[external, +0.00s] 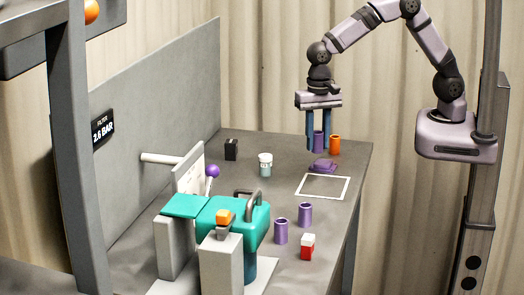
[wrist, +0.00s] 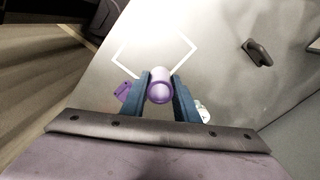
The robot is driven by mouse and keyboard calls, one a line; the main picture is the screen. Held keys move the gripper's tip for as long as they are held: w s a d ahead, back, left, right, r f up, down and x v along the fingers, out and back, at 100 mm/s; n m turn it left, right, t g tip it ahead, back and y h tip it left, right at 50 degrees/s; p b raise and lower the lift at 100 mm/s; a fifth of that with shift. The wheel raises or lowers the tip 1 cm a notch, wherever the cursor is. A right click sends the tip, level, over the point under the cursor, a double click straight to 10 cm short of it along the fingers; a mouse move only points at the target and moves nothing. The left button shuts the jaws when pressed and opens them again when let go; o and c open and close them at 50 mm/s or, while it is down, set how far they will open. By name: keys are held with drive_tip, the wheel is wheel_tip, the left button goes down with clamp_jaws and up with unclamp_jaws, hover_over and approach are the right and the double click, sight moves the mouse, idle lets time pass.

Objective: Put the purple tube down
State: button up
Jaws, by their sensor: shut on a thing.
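My gripper (external: 318,149) points straight down over the far right part of the table. Its two blue fingers are shut on a purple tube (external: 319,141), which stands upright between them. In the wrist view the purple tube (wrist: 160,86) shows end-on between the fingertips (wrist: 161,88). I cannot tell for sure how far its bottom is above the table. Two more purple tubes (external: 281,231) (external: 305,214) stand upright near the table's front, apart from my gripper.
A white square outline (external: 300,188) on the table is empty. A flat purple item (external: 322,167) lies behind it. An orange tube (external: 335,145) stands right of my gripper. A lidded jar (external: 265,166), black block (external: 231,149), teal machine (external: 247,222) and red-white container (external: 307,247) also stand here.

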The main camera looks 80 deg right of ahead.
drive_tip(key=w+d+r+m, duration=0.2)
drive_tip(key=w+d, duration=0.1)
drive_tip(key=d, duration=0.5)
drive_tip(key=n, duration=0.1)
hover_over(323, 162)
drive_tip(key=shift+d+n, duration=0.2)
drive_tip(key=shift+n, duration=0.3)
drive_tip(key=shift+f, duration=0.1)
drive_tip(key=shift+f+p, duration=1.5)
drive_tip(key=shift+f, duration=3.45)
drive_tip(key=shift+f, duration=0.15)
